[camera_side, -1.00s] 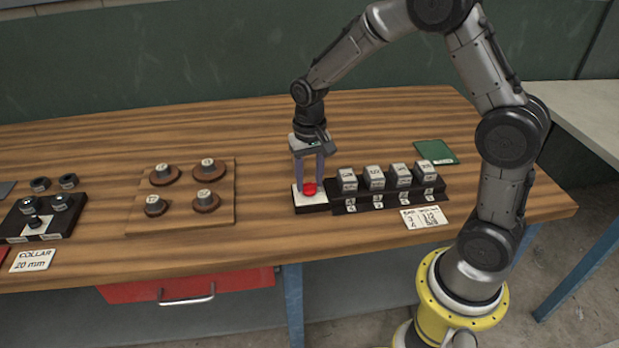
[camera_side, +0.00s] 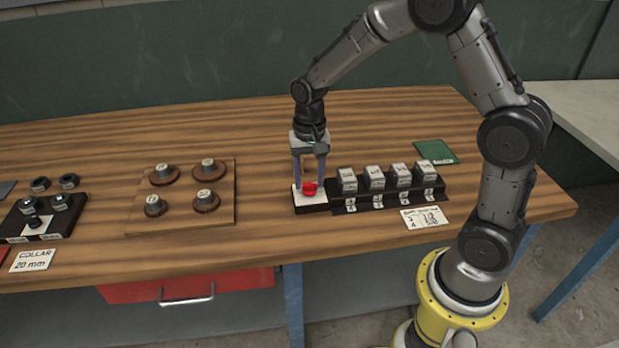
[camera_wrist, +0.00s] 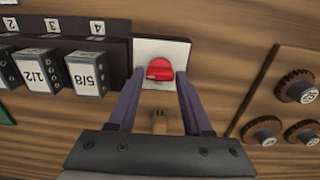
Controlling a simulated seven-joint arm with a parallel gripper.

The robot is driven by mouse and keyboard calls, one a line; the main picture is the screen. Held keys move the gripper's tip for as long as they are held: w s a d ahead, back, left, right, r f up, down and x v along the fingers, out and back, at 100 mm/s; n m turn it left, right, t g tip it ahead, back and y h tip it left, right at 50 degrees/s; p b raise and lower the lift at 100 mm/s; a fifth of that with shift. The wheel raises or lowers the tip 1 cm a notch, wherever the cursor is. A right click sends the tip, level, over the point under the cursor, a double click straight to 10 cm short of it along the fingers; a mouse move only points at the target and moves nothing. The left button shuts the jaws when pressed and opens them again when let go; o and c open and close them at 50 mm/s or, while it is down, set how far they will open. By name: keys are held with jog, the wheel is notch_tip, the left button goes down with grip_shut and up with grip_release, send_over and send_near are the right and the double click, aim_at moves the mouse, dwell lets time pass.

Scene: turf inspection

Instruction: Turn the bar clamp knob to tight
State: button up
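The red knob (camera_side: 310,189) sits on a white-topped dark block (camera_side: 311,206) at the left end of the dark rack. In the wrist view the knob (camera_wrist: 160,69) is round, with a ridge lying roughly across the picture, on a white plate (camera_wrist: 178,47). I cannot read any marks for tight. My gripper (camera_side: 309,183) points straight down over the block. In the wrist view the fingers of my gripper (camera_wrist: 159,76) stand one on each side of the knob, with a visible gap on both sides. The gripper is open.
The dark rack (camera_side: 390,201) with several labelled grey blocks stands close on the right. A wooden board (camera_side: 180,217) with several round knobbed pieces lies to the left. A white card (camera_side: 425,217) lies in front of the rack. The table behind is clear.

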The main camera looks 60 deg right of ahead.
aim_at(309, 183)
jog(key=o, duration=0.3)
notch_tip(309, 183, up, 14)
jog(key=shift+f, duration=0.1)
dwell(0.5)
